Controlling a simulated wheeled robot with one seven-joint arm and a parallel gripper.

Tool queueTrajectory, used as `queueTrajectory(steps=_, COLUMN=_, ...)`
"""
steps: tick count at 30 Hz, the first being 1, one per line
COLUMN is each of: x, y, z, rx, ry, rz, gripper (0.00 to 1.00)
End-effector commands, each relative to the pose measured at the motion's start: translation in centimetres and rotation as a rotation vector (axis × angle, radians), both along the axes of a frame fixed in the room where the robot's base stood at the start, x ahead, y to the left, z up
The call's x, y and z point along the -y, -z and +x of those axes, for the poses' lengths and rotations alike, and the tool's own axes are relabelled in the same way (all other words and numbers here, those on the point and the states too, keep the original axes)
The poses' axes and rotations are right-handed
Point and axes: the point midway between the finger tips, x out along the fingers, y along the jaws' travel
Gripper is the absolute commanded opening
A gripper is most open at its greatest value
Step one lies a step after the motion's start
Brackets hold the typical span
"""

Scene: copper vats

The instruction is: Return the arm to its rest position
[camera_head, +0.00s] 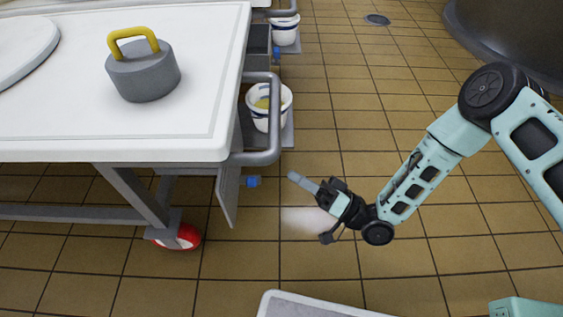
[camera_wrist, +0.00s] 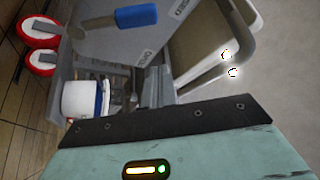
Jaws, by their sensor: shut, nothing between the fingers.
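My gripper (camera_head: 303,182) is shut and empty in the head view. It hangs over the tiled floor to the right of the white-topped cart (camera_head: 120,142), with its fingertips pointing left toward the cart's side. My teal arm is bent, coming in from the right edge and sloping down to the wrist. The fingers appear apart from the cart.
A grey weight with a yellow handle (camera_head: 145,75) stands on the cart. A white bucket (camera_head: 269,106) sits beside the cart's grey rail (camera_head: 271,145); a similar bucket (camera_head: 285,30) is farther back. A large dark vat (camera_head: 510,35) stands at upper right. Tiled floor between is open.

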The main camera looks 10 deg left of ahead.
Motion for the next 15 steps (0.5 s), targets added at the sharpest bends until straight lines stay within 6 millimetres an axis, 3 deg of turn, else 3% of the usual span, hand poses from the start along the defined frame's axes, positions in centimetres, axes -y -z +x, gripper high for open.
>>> queueTrajectory(steps=6, x=1.35, y=0.5, z=-0.21, rx=0.0, ry=0.001, rz=0.001, gripper=0.0)
queueTrajectory(steps=15, x=1.4, y=0.57, z=-0.2, rx=0.001, ry=0.001, rz=0.0, gripper=0.0)
